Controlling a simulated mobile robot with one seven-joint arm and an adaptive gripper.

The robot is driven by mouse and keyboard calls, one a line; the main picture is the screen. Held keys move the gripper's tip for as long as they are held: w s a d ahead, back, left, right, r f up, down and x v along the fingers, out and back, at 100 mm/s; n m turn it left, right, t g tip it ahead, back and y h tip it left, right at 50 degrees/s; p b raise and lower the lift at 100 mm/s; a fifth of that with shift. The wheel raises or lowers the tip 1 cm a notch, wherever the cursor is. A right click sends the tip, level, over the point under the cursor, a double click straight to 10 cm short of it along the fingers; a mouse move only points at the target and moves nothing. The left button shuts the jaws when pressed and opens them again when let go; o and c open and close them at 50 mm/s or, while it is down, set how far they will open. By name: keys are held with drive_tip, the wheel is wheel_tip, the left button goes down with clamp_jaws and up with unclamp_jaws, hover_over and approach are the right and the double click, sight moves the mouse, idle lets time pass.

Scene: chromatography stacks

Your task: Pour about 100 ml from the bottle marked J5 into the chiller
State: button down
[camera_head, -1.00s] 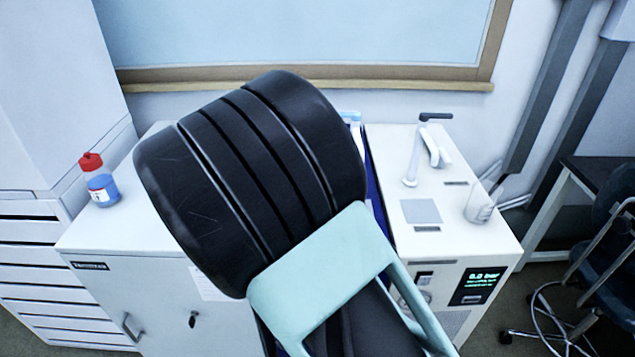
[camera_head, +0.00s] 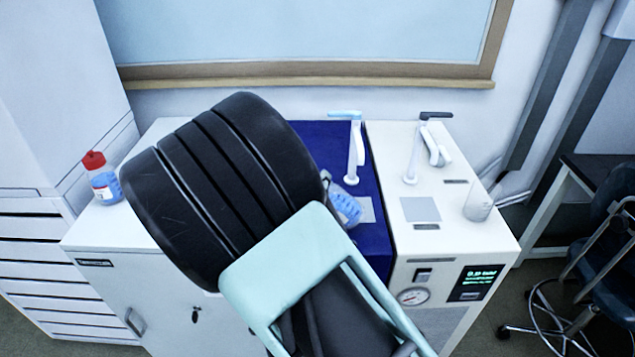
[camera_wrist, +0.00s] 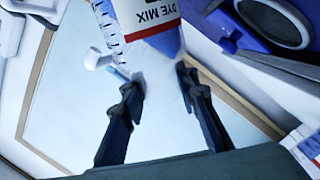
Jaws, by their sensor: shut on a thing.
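A clear bottle (camera_head: 346,206) with blue liquid is tilted over the blue-topped unit in the head view. In the wrist view the held bottle (camera_wrist: 148,14) has a white and red label reading "DYE MIX"; no J5 mark is legible. My gripper (camera_wrist: 160,88) is shut on this bottle, a finger on each side. In the head view my arm hides most of the gripper. The blue-topped unit (camera_head: 375,240) has a light blue tap (camera_head: 354,150). Beside it stands a white unit (camera_head: 455,235) with a tap, gauge and green display. I cannot tell which is the chiller.
A red-capped bottle (camera_head: 103,180) with blue liquid stands on the white cabinet (camera_head: 100,225) at left. A clear flask (camera_head: 480,203) stands on the white unit's right side. A window ledge (camera_head: 300,80) runs behind. A chair (camera_head: 600,240) is at right.

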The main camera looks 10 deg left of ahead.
idle(0.4)
drive_tip(key=shift+a+f+n+p, duration=0.1)
drive_tip(key=shift+f+n+p, duration=0.25)
drive_tip(key=shift+n, duration=0.15)
drive_tip(key=shift+f, duration=0.1)
drive_tip(key=shift+f+n, duration=0.35)
drive_tip(key=shift+n, duration=0.25)
drive_tip(key=shift+a, duration=0.1)
drive_tip(key=shift+a+f+n+p, duration=0.15)
drive_tip(key=shift+f+n+p, duration=0.3)
drive_tip(key=shift+n, duration=0.05)
drive_tip(key=shift+f+h, duration=0.15)
drive_tip(key=shift+h, duration=0.15)
drive_tip(key=shift+f+n, duration=0.15)
drive_tip(key=shift+n, duration=0.25)
drive_tip(key=shift+a+f, duration=0.1)
drive_tip(key=shift+f, duration=0.05)
